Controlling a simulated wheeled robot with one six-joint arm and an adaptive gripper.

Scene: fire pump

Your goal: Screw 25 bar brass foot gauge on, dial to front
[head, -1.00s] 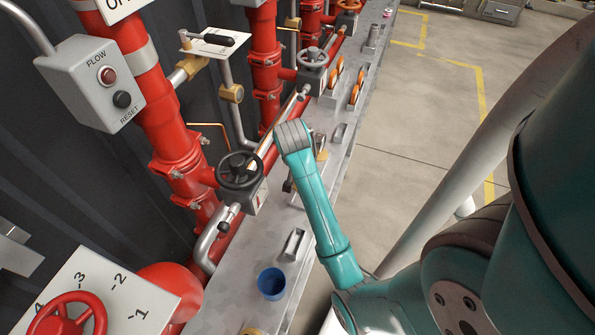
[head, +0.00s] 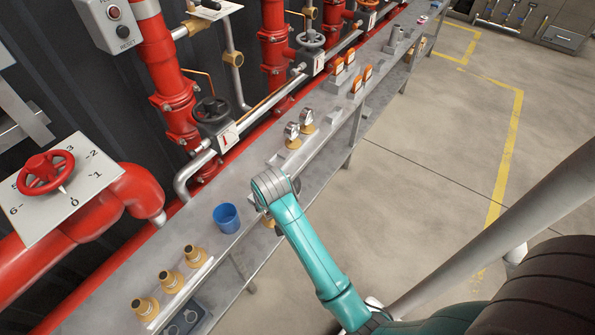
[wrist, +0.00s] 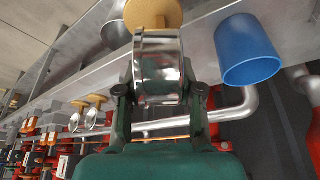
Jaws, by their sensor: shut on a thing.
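My gripper (wrist: 160,95) is shut on a gauge with a round, shiny metal case (wrist: 158,65). A brass foot (wrist: 153,14) shows at the case's far side in the wrist view. The dial face is not visible, nor is its rating. In the head view my gripper (head: 272,190) is over the bench's front edge, right of the blue cup. A bit of brass (head: 267,221) shows below it; the rest of the gauge is hidden by my arm. Two other gauges (head: 291,135) (head: 307,121) with brass feet stand on the bench behind.
The blue cup (head: 226,218) is close by my gripper. Several brass fittings (head: 171,281) stand in a row at the bench's near end. Red pipes, a black handwheel (head: 211,110) and a red handwheel (head: 44,174) line the wall. Orange-edged items (head: 357,80) stand farther along the bench.

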